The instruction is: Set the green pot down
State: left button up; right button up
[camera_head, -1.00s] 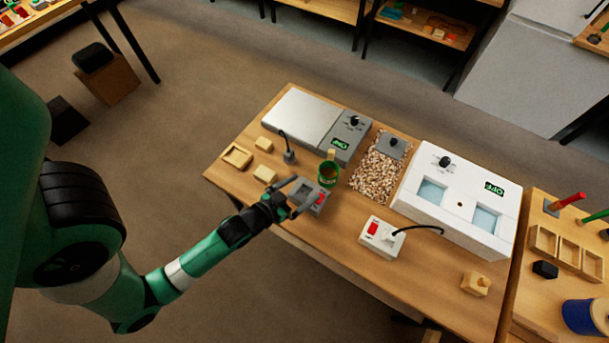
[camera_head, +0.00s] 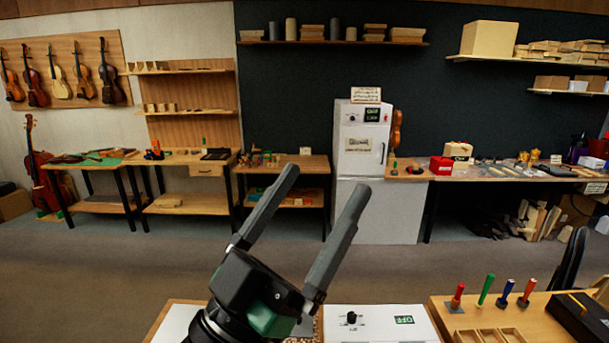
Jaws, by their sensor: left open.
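My left gripper (camera_head: 325,185) rises from the bottom centre of the head view, its two long grey fingers spread apart and pointing up. Nothing is between the fingers. The green pot is not visible now; only the far part of the bench shows at the bottom edge, partly behind the gripper. My right gripper is not in view.
A white unit with a black knob and green display (camera_head: 375,325) stands on the bench below. To the right, a wooden bench (camera_head: 440,312) holds several upright colour-handled tools. Across the open floor stand a white cabinet (camera_head: 350,215) and worktables.

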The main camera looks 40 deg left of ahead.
pick_arm(q)
jog(key=s+d+r+m+t+h, duration=0.1)
jog(key=s+d+r+h, duration=0.1)
jog(key=r, duration=0.3)
jog(key=shift+s+d+r, duration=0.15)
jog(key=shift+s+r, duration=0.2)
jog(key=shift+s, duration=0.5)
jog(key=shift+s+r+t, duration=0.1)
jog(key=shift+r+t, duration=0.1)
jog(key=shift+t, duration=0.1)
jog(key=shift+c, duration=0.6)
jog(key=shift+f, duration=0.1)
jog(key=c, duration=0.6)
